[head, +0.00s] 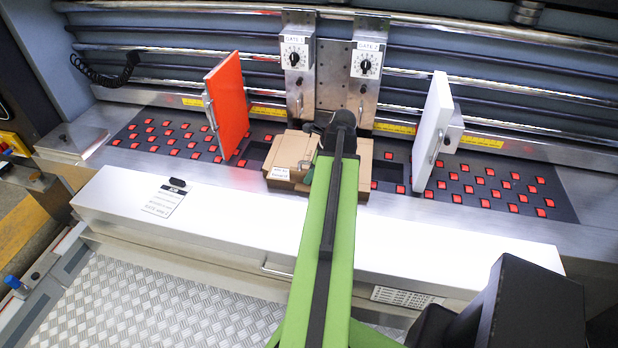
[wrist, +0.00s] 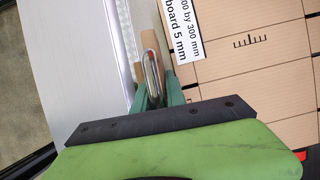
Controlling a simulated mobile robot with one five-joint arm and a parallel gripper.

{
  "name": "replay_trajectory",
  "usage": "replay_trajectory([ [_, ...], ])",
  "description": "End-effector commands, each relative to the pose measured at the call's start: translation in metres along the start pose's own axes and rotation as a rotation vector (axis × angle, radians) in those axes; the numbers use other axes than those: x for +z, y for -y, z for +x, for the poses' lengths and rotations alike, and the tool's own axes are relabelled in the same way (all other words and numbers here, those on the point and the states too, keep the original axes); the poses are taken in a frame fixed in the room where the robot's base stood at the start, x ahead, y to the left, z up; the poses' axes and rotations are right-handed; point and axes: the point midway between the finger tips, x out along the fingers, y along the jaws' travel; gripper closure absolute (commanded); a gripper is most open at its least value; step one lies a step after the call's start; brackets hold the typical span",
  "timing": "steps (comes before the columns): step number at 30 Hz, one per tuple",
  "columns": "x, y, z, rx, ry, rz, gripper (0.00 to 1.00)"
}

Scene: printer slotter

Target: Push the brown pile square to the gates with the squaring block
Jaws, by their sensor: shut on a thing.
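The brown pile (head: 287,153) of flat cardboard lies on the feed bed between the red and white boards, in front of gate 1 (head: 296,85) and gate 2 (head: 364,90). My arm covers its middle in the head view. In the wrist view the pile (wrist: 245,70) fills the right side, with a printed label and a scale mark. My gripper (wrist: 155,88) is shut on the metal handle of the squaring block (wrist: 140,72), a light brown piece beside the pile's edge. Whether the block touches the pile, and whether the pile meets the gates, I cannot tell.
A red upright board (head: 228,105) stands left of the pile and a white one (head: 435,130) right of it. The black bed with red rollers (head: 490,188) is free beyond both. A white front cover (head: 130,205) runs along the near side.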

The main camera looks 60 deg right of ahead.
Motion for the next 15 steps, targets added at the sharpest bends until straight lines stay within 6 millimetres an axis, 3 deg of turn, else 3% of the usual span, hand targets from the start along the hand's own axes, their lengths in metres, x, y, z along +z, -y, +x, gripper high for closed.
replay_trajectory([
  [1,-0.006,0.0,0.014,0.0,0.0,0.0,1.0],
  [15,-0.028,0.0,0.068,0.0,0.0,0.0,1.0],
])
